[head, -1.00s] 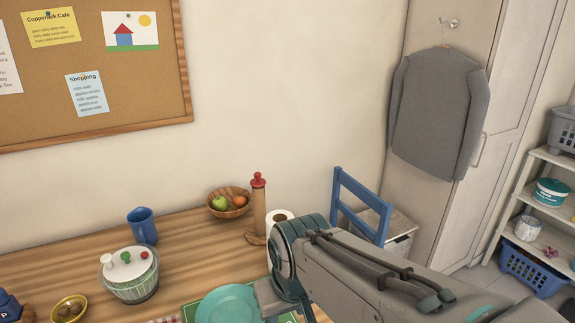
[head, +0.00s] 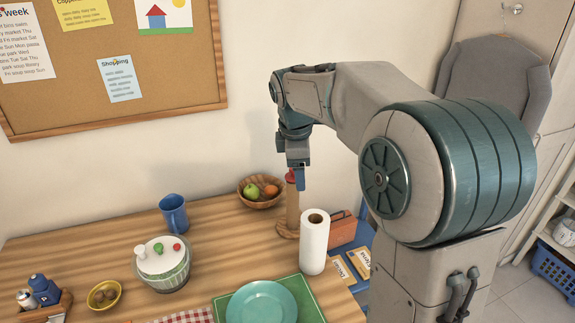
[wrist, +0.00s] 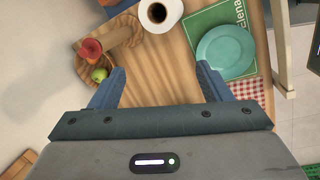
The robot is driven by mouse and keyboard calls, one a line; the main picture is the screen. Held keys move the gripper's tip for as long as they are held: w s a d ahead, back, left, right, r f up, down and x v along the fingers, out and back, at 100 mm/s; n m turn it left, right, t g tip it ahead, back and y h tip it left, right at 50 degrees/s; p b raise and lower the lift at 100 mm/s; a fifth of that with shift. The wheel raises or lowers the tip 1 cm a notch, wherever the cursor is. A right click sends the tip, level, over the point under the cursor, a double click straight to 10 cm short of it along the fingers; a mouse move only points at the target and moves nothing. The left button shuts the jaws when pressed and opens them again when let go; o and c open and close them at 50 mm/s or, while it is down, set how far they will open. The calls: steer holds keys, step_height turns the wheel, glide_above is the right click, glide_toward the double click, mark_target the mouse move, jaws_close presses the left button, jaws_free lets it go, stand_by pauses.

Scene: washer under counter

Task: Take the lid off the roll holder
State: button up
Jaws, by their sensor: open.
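The roll holder (head: 292,212) looks like an upright wooden post on a round base, standing near the back edge of the table. Its red lid (head: 290,177) sits on top and is partly covered by my gripper (head: 300,178) in the head view. In the wrist view the red lid (wrist: 90,48) and the wooden post (wrist: 120,32) lie up and left of my gripper (wrist: 160,86). My blue fingers are apart with nothing between them. I cannot tell whether a finger touches the lid.
A white paper roll (head: 314,243) stands close in front of the holder. A fruit bowl (head: 258,201) is just behind and left. A blue mug (head: 174,214), a lidded pot (head: 164,265) and a teal plate (head: 262,303) are on the table. The wall is close behind.

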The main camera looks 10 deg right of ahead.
steer(key=w+n+p, duration=0.2)
steer(key=w+n, duration=0.6)
steer(key=w, duration=0.4)
steer(key=n+p, duration=0.3)
steer(key=n, duration=0.2)
glide_above(293, 173)
steer(key=shift+g+y, duration=0.3)
steer(key=shift+g, duration=0.1)
step_height(293, 173, down, 10)
steer(key=shift+a, duration=0.15)
steer(key=shift+w+d+f+p, duration=0.1)
steer(key=shift+w+f+p, duration=0.15)
steer(key=shift+f, duration=0.6)
steer(key=shift+w+d+f+p, duration=0.15)
steer(key=shift+f+p, duration=0.25)
steer(key=shift+f, duration=0.45)
steer(key=shift+w+d+f+p, duration=0.1)
steer(key=shift+w+f+p, duration=0.15)
steer(key=shift+f, duration=0.6)
steer(key=c, duration=1)
